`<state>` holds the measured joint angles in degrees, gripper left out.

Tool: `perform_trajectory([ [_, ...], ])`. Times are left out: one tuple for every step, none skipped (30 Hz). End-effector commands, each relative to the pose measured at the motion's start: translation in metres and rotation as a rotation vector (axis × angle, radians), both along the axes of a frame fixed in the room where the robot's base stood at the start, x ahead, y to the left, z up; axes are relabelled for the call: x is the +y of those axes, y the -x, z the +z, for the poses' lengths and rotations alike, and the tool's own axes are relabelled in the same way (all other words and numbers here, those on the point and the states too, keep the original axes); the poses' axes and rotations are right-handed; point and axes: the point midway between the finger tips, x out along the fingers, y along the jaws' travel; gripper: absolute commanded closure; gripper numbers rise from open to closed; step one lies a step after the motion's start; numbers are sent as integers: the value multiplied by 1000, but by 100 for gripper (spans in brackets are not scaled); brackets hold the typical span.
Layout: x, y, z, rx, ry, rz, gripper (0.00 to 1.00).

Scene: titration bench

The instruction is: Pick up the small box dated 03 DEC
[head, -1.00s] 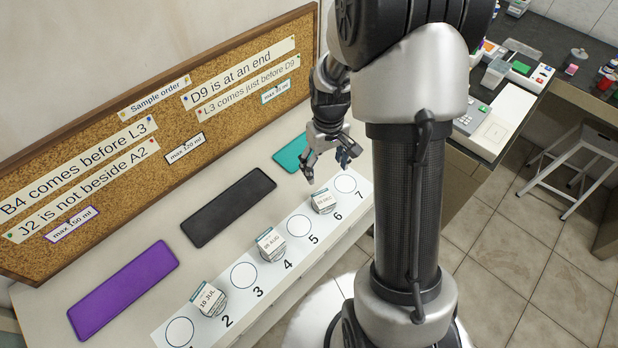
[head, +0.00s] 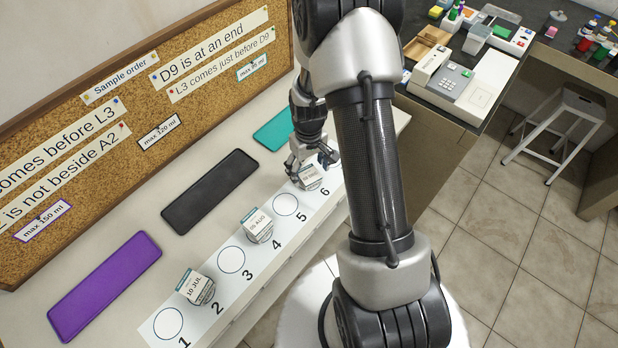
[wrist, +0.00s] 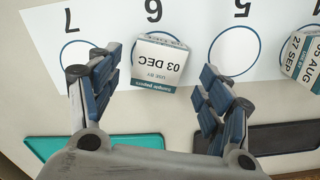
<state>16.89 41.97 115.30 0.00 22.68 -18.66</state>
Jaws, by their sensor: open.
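The small box dated 03 DEC (wrist: 158,62) stands on the circle at number 6 of the white numbered strip (wrist: 190,20). In the wrist view its label reads "USE BY 03 DEC", upside down. My gripper (wrist: 165,88) is open, with one finger to each side of the box and the fingertips close to its near end. I cannot tell if they touch it. In the head view my gripper (head: 312,165) is over the same box (head: 310,178) and partly hides it.
A box dated 10 JUL (head: 195,288) stands at number 2 and one dated 05 AUG (head: 258,225) at number 4. Purple (head: 105,285), black (head: 210,190) and teal (head: 272,130) mats lie behind the strip. A cork board (head: 120,140) stands at the back.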

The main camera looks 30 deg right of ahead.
Motion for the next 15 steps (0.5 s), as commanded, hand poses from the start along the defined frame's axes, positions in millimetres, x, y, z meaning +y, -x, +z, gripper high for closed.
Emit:
perform_trajectory([
  [-1, -1, -12, 2, -1, -1, 28],
  [-2, -1, -18, 3, -1, -1, 28],
  [-2, -1, -24, 4, -1, 0, 28],
  [-2, -1, -28, 3, -1, 0, 28],
  [-2, -1, -31, 2, -1, 0, 28],
  [-2, -1, -35, 2, -1, 0, 28],
  [-2, -1, -36, 2, -1, 0, 28],
  [-2, -1, -36, 1, -1, 0, 28],
  [-2, -2, -36, 1, 0, 0, 28],
  [-2, -2, -36, 1, 0, 0, 28],
  [-2, -2, -35, 0, 0, 0, 28],
  [-2, -2, -35, 0, 0, 0, 28],
  [-2, -2, -35, 0, 0, 0, 28],
  [-2, -2, -35, 0, 0, 0, 30],
  [-2, -2, -35, 1, 0, 0, 32],
])
